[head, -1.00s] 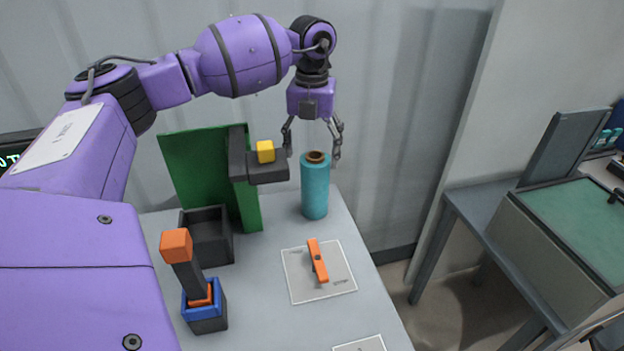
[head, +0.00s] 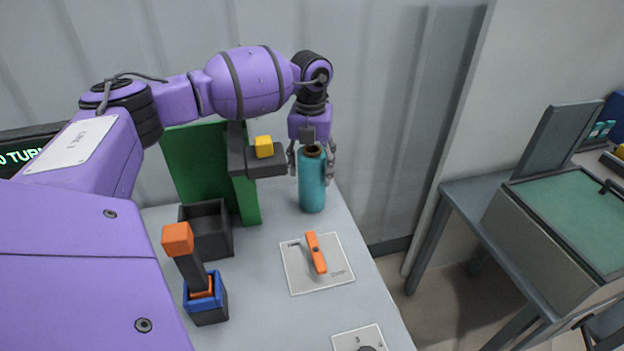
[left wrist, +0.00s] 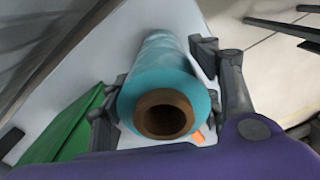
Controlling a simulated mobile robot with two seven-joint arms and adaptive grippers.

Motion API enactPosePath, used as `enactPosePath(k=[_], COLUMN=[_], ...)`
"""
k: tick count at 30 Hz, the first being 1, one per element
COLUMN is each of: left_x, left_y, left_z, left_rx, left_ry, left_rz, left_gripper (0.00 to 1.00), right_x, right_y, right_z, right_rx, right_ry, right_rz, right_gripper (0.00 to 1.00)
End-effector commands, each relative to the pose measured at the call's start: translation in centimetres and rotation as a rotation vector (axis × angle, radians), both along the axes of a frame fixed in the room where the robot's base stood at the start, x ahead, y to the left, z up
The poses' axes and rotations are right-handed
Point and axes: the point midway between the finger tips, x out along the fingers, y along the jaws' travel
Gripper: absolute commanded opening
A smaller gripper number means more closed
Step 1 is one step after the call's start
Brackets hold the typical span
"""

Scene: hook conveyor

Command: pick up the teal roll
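The teal roll (head: 312,182) stands upright near the back right of the table, with a brown core at its top. It also shows from above in the left wrist view (left wrist: 165,85). My left gripper (head: 312,172) points down over the roll's upper part. Its fingers are spread, one on each side of the roll. In the left wrist view a narrow gap shows beside the right finger, so the fingers do not look clamped on it. My right gripper is not in view.
Left of the roll, a dark bracket (head: 240,155) with a yellow block (head: 264,147) stands by a green panel (head: 200,160). A dark bin (head: 205,232), an orange-topped handle (head: 178,240) in a blue holder and an orange piece (head: 316,253) on a white card are nearer.

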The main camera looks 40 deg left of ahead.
Motion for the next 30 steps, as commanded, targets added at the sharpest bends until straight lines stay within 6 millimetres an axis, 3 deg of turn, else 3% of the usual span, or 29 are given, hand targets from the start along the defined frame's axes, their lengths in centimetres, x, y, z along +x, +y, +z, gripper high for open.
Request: enactPosePath(k=[1,12,21,30], left_x=[0.0,0.1,0.1,0.1], left_y=[0.0,0.0,0.0,0.0], left_z=[0.0,0.2,0.8,6.1], left_rx=[0.0,0.0,0.0,0.0], left_ry=[0.0,-0.002,-0.003,-0.004], left_rz=[0.0,0.0,0.001,0.0], left_gripper=[0.47,0.01,0.01,0.01], right_x=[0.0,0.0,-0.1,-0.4], right_y=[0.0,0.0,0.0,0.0], right_z=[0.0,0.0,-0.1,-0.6], right_rx=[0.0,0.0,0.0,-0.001], right_ry=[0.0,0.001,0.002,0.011], right_rz=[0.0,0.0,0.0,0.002], right_gripper=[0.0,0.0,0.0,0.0])
